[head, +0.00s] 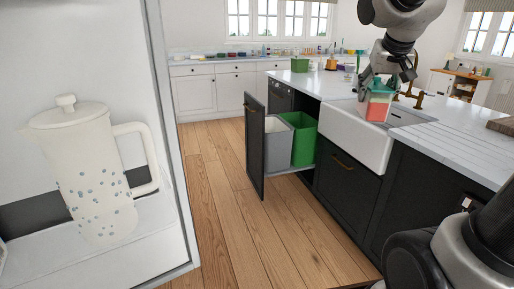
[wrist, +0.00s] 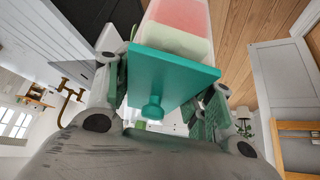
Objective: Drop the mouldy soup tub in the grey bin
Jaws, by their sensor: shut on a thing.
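The soup tub (head: 377,107) is clear-sided with pink-red contents and a pale green layer near its teal lid. My gripper (head: 382,84) is shut on it and holds it in the air in front of the white sink. In the wrist view the teal lid with its knob (wrist: 172,70) sits between the two fingers, and the pink tub body extends beyond it. The grey bin (head: 278,143) stands in the pulled-out cabinet drawer, left of and lower than the tub. Its inside is mostly hidden.
A green bin (head: 303,140) stands right beside the grey one. The dark drawer front (head: 254,147) is left of both. The white sink (head: 352,133) and counter (head: 440,140) lie right of the bins. An open fridge-like compartment with a white jug (head: 92,170) fills the left. The wooden floor (head: 225,190) is clear.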

